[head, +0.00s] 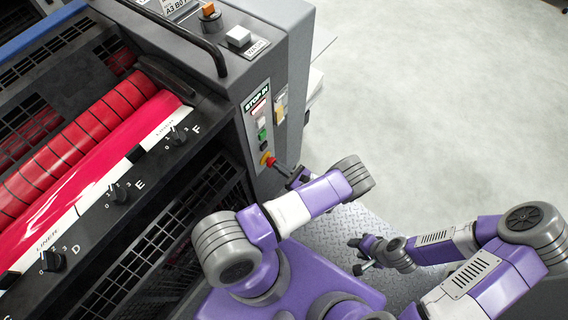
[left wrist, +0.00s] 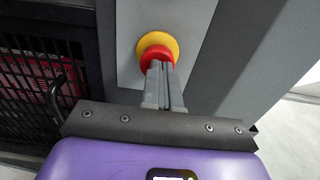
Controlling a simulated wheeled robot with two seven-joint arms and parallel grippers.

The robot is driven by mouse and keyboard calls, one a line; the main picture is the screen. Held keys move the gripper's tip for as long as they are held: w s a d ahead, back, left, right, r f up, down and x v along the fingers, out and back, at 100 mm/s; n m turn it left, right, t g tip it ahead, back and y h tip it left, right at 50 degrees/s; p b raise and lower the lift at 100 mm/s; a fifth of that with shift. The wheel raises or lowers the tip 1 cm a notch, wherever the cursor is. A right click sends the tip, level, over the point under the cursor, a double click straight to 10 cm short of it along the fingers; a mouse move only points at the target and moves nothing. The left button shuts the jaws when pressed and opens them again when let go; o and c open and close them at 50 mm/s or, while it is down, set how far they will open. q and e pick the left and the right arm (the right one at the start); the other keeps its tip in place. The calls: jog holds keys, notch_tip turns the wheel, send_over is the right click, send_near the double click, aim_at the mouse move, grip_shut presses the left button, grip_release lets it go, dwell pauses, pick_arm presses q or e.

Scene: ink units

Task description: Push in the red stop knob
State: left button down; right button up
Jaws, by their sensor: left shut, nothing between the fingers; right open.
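The red stop knob (head: 265,158) sits on a yellow collar low on the machine's grey side panel. In the left wrist view the red knob (left wrist: 157,55) and its yellow collar (left wrist: 150,41) are straight ahead of the fingers. My left gripper (head: 274,164) is shut and empty, with its fingertips (left wrist: 160,66) at the knob's face, covering part of it. They look to be touching or very near the knob; I cannot tell which. My right gripper (head: 359,255) is open and empty, low over the metal floor plate, well away from the knob.
Above the knob the panel (head: 257,112) has a green button (head: 262,135), a white button and a label. The ink unit with red rollers (head: 90,135) and keys marked D, E and F fills the left. A dark handle bar (head: 190,38) runs along the top. Grey floor lies open at right.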

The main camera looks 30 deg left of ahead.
pick_arm(q)
jog(key=shift+a+r, duration=0.2)
jog(key=s+d, duration=0.1)
jog(key=d, duration=1.3)
jog(key=shift+d+f+b, duration=0.2)
jog(key=shift+b, duration=0.1)
jog(key=shift+s, duration=0.1)
